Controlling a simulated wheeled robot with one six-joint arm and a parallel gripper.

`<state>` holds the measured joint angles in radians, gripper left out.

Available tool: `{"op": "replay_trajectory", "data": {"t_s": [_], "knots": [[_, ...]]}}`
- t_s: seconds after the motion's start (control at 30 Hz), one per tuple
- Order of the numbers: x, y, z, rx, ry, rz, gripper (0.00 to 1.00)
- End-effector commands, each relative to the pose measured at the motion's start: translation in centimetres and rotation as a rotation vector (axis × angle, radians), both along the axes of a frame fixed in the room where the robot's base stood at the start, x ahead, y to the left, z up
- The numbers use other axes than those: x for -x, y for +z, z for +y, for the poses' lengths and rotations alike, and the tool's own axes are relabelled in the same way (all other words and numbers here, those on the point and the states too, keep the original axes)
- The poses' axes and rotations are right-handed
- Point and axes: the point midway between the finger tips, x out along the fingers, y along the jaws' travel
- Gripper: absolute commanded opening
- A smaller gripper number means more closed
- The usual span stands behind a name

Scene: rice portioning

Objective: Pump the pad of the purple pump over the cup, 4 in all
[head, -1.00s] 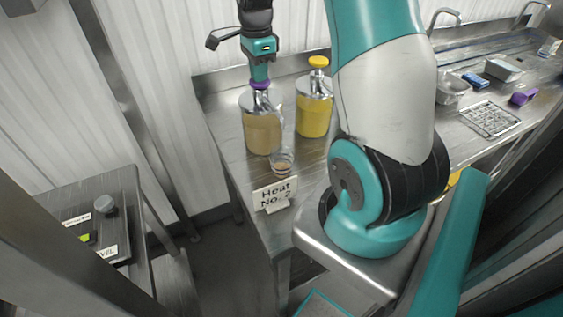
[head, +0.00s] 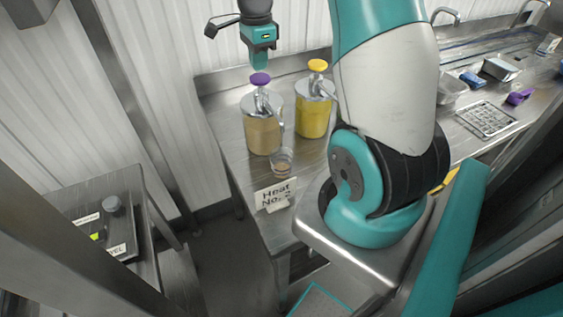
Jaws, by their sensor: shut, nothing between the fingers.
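The purple pump's pad (head: 260,79) tops a metal lid on a clear jar (head: 263,132) of tan-brown sauce, and the pad stands raised. My gripper (head: 259,66) points down just above the pad, its fingers shut and empty. A thin gap seems to part the fingertips from the pad, though contact is hard to judge from this angle. The clear cup (head: 282,160) stands on the counter in front of the jar, below the spout side, with some brownish content low in it.
A yellow-topped pump jar (head: 313,112) stands close to the right. A "Heat No. 2" sign (head: 275,195) stands in front of the cup. Metal pans, a purple item (head: 519,97) and a wire rack (head: 486,118) lie farther right on the counter.

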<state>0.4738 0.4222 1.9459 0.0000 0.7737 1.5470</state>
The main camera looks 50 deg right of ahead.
Motion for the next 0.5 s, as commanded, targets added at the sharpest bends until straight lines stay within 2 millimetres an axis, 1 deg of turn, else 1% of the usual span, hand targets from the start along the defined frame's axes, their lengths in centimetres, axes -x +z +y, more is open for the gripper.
{"op": "replay_trajectory", "data": {"t_s": [0.33, 0.5], "knots": [[-0.01, -0.03, 0.0, 0.0, 0.0, 0.0, 0.0], [0.0, -0.42, 0.0, 0.0, 0.0, 0.0, 0.0]]}}
